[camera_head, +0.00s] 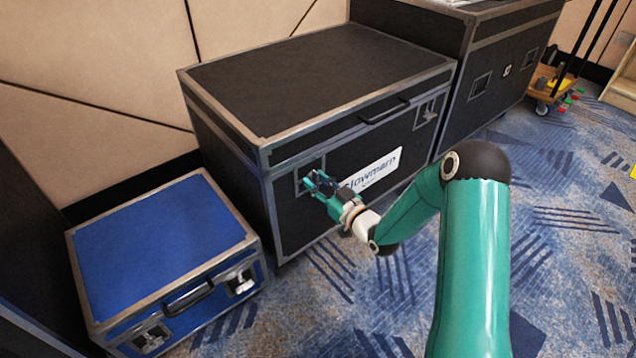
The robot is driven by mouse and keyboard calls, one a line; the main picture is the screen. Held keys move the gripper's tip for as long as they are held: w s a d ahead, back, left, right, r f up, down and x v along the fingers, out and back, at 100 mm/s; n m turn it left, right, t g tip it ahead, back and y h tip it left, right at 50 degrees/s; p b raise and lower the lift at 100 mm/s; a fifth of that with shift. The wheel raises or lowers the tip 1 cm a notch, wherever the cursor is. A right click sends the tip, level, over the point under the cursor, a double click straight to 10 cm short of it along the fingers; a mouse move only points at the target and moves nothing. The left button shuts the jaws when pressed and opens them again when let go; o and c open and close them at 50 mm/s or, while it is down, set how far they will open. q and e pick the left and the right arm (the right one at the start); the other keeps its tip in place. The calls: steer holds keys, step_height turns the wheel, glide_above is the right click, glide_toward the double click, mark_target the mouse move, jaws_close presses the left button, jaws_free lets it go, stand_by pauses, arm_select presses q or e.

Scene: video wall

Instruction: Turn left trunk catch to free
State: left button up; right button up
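A large black trunk (310,75) with metal edges stands against the wall, its lid closed. Its left catch (311,171) sits in a metal-framed recess on the front face and is partly hidden by my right gripper. My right gripper (312,181), teal and dark, is at this catch, its fingers pointing into the recess. Whether the fingers touch or grip the catch is too small to tell. The right catch (426,112) of the trunk shows clear at the right of the front. My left gripper is not in view.
A blue case (150,245) with metal edges stands on the carpet left of the trunk. Another black case (490,80) stands right of it. A wooden trolley (548,88) is at the back right. The patterned carpet (400,300) in front is clear. A white label (375,170) is on the trunk front.

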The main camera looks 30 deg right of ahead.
steer(key=shift+s+d, duration=0.1)
steer(key=s, duration=1.2)
steer(key=shift+d, duration=0.45)
steer(key=shift+w+a, duration=0.1)
